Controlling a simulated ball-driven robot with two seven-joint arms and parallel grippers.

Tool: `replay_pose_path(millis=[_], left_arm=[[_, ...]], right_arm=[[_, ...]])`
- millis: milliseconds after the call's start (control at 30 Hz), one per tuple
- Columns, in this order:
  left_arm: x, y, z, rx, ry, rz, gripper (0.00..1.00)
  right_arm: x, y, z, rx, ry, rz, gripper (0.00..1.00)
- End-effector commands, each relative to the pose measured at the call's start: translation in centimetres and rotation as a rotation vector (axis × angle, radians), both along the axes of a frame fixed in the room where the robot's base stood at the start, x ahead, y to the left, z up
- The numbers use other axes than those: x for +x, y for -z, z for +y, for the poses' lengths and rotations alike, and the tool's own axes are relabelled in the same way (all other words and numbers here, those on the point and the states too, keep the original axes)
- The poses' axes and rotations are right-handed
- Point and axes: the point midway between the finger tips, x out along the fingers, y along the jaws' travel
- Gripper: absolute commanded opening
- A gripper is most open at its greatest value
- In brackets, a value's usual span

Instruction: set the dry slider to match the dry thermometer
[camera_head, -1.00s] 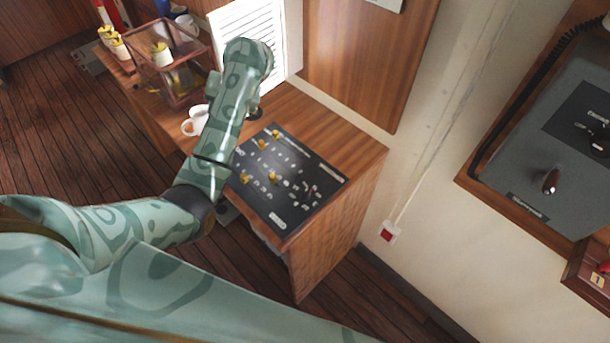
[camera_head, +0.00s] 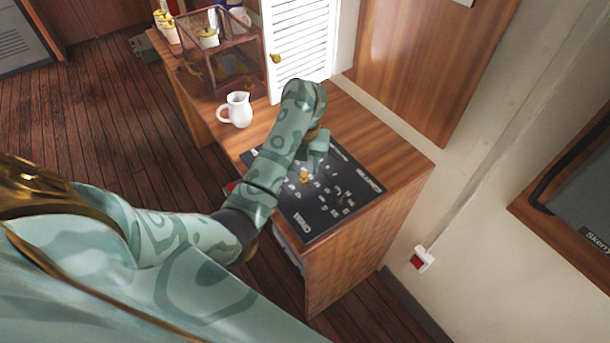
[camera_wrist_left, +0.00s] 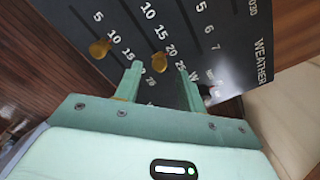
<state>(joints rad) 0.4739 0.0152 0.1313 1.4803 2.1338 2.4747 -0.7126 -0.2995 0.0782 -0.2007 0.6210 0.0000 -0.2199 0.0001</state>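The black slider panel (camera_head: 325,210) lies on the wooden cabinet top. In the left wrist view it shows printed number scales and two brass slider knobs, one at the left (camera_wrist_left: 100,48) and one in the middle (camera_wrist_left: 158,62). The labels naming these sliders are not readable, so I cannot tell which is dry. My left gripper (camera_wrist_left: 160,84) is open over the panel; the middle knob sits just beyond the gap between its fingertips, not gripped. In the head view the left gripper (camera_head: 317,152) covers part of the panel. I see no thermometer reading. My right gripper is out of view.
A white louvred door (camera_head: 302,40) with a brass knob stands behind the cabinet top. A white jug (camera_head: 238,109) and a glass-sided case (camera_head: 222,62) stand to the left. A red-and-white wall switch (camera_head: 421,259) is at right. The cabinet's right end is bare.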

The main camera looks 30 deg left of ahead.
Motion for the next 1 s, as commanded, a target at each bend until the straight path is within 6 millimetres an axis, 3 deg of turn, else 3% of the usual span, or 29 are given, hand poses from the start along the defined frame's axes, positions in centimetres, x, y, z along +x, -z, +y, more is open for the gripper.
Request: replay_pose_path(millis=[33,167,500,633,667,867,1000], left_arm=[[0.0,1.1,0.0,0.000,0.000,0.003,0.40],[0.0,2.1,0.0,0.001,0.000,0.001,0.40],[0.0,2.3,0.0,0.001,0.000,-0.001,0.40],[0.0,2.3,0.0,0.001,0.000,-0.001,0.04],[0.0,2.3,0.0,0.001,0.000,-0.001,0.00],[0.3,2.3,0.6,0.001,-0.003,-0.001,0.00],[1.5,2.3,3.3,0.004,-0.005,-0.002,0.00]], right_arm=[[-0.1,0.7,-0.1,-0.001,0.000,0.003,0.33],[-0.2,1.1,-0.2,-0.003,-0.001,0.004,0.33],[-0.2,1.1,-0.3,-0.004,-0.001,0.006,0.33],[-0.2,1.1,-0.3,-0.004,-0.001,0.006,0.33],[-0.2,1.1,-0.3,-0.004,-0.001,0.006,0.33],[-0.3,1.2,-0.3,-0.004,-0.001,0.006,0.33],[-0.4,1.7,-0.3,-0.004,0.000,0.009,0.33]])
